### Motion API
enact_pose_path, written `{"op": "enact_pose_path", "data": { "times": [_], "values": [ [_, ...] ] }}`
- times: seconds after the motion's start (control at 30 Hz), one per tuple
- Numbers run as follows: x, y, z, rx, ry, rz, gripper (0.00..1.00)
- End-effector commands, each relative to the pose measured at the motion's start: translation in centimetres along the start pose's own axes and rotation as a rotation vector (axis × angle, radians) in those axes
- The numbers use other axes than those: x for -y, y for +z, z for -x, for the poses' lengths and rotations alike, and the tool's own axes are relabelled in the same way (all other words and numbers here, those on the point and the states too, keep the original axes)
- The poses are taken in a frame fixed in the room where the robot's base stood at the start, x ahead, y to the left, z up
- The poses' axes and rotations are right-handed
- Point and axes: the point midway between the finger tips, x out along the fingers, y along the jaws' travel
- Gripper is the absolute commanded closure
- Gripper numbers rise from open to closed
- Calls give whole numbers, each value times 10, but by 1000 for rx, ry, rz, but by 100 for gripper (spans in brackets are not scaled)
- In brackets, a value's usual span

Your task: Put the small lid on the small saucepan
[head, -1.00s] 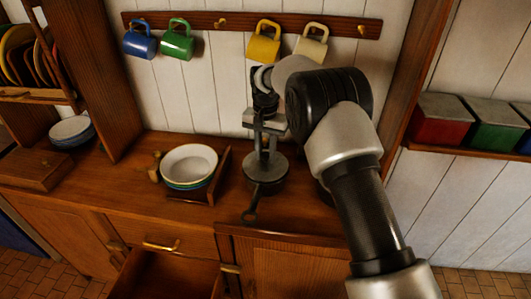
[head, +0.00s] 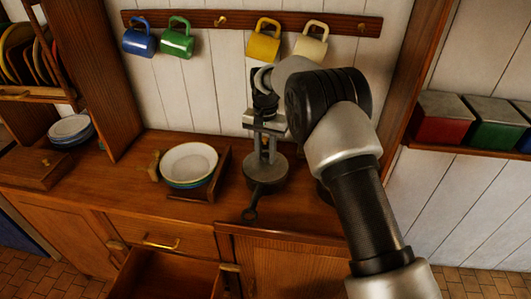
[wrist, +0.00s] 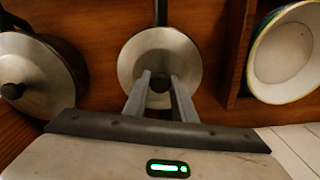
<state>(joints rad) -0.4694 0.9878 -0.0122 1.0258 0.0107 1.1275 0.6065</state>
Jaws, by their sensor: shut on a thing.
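My gripper (head: 266,158) is shut on the knob of the small lid, a round grey metal disc (wrist: 140,62). The small saucepan (head: 263,184) stands on the wooden counter, directly below the lid, with its dark handle (head: 251,209) pointing toward the counter's front edge. In the wrist view the handle (wrist: 160,12) sticks out past the lid's top edge. The lid looks level and centred over the pan and hides its opening. I cannot tell whether the lid rests fully on the rim.
A larger lidded pan (wrist: 62,70) stands beside the saucepan, mostly hidden by my arm in the head view. Stacked bowls (head: 188,163) sit in a wooden holder to the left. A drawer (head: 165,275) below is open. Mugs (head: 263,45) hang from the wall rail above.

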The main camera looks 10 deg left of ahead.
Motion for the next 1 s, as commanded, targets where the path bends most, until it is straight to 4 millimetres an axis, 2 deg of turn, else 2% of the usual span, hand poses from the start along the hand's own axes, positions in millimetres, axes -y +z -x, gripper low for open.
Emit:
{"op": "enact_pose_path", "data": {
  "times": [0.2,0.23,0.37,0.67,1.0],
  "values": [
    [0,0,0,-1,0,0,100],
    [0,0,0,-1,0,0,74],
    [0,0,0,0,0,0,54],
    [0,0,0,1,0,0,54],
    [0,0,18,0,0,0,54]
  ]
}}
